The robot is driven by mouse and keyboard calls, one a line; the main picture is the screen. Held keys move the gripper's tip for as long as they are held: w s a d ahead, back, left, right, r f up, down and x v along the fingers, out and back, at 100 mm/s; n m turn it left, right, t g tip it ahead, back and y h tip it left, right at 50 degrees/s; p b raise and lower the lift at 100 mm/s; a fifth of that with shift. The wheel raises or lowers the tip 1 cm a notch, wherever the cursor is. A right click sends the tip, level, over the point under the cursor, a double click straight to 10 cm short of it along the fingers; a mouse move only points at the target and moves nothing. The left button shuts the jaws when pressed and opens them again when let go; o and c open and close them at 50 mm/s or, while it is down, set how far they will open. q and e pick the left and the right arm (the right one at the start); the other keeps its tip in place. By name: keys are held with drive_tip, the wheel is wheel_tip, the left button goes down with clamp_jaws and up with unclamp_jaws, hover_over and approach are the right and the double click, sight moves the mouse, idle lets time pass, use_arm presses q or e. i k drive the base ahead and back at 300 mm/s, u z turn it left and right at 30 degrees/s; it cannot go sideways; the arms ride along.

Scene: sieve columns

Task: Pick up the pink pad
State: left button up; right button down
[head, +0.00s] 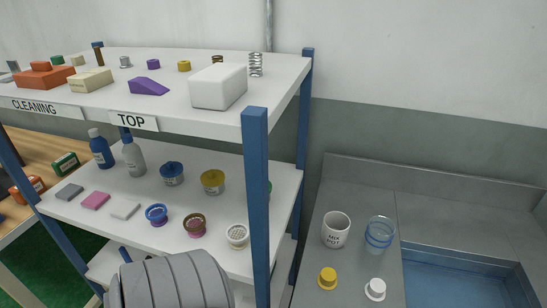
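The pink pad (95,200) lies flat on the middle shelf, near its front edge at the left. A grey pad (68,193) lies to its left and a whitish pad (125,210) to its right, each apart from it. Nothing covers the pink pad. A ribbed grey part of my own body fills the bottom of the head view, in front of the lower shelf. Neither my left nor my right gripper shows.
Behind the pads stand a blue bottle (100,150) and a grey bottle (133,158). Several jars and sieve cups stand to the right. The white top shelf (170,105) overhangs, with blue posts (257,200) at the corners. A grey sink counter (335,275) is at right.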

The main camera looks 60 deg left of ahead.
sight(97, 199)
drive_tip(key=k, duration=0.5)
drive_tip(key=u, duration=3.15)
drive_tip(key=i, duration=0.1)
drive_tip(key=z, duration=0.2)
